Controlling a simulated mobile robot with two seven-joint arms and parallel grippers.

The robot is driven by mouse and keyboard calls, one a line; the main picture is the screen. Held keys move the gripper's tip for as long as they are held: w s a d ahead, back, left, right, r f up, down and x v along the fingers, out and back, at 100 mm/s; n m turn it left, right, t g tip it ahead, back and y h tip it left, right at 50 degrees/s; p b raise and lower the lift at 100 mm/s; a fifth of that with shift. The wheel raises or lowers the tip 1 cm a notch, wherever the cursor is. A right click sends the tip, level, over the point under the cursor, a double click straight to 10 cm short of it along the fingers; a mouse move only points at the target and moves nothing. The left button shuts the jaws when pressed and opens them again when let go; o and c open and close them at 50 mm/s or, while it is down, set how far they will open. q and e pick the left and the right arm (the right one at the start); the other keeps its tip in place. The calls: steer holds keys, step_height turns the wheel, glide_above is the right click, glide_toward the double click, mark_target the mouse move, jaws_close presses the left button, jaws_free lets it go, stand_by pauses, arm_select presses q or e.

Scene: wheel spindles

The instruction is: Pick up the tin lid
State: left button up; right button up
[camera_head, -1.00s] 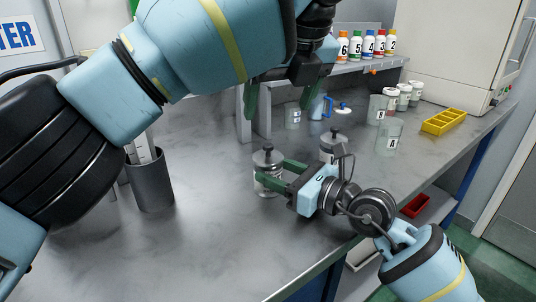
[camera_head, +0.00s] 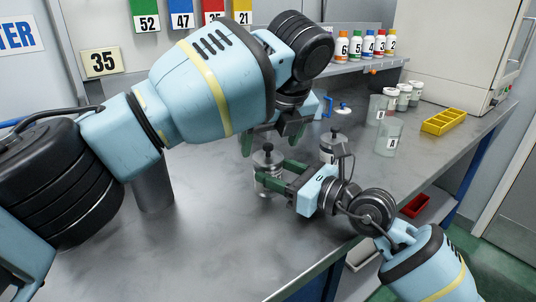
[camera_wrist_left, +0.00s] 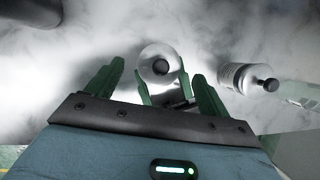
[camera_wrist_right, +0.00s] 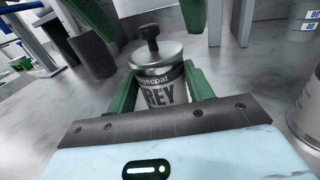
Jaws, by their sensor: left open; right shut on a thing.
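My right gripper (camera_head: 274,178) is shut on the tin's body from the side, below the lid. My left gripper (camera_head: 273,142) is open and points down above the lid. Its fingers are spread on either side of the knob, apart from it, in the left wrist view.
A second knobbed tin (camera_head: 333,148) stands close to the right, behind my right gripper. Glass beakers (camera_head: 388,138), white-capped jars (camera_head: 404,97) and a yellow tray (camera_head: 444,121) are farther right. A grey cup (camera_head: 153,185) stands to the left. The front bench is clear.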

arm_select(q)
steer(key=shift+x, duration=0.85)
steer(key=c, duration=1)
steer(key=shift+c, duration=0.3)
steer(key=shift+r, duration=0.55)
step_height(320, 180, up, 3)
steer(key=shift+d+f, duration=0.1)
steer(key=shift+f, duration=0.1)
steer(key=s+d, duration=0.3)
steer(key=s, duration=0.5)
steer(key=s+d, duration=0.4)
steer(key=s, duration=0.4)
steer(key=shift+s+d, duration=0.2)
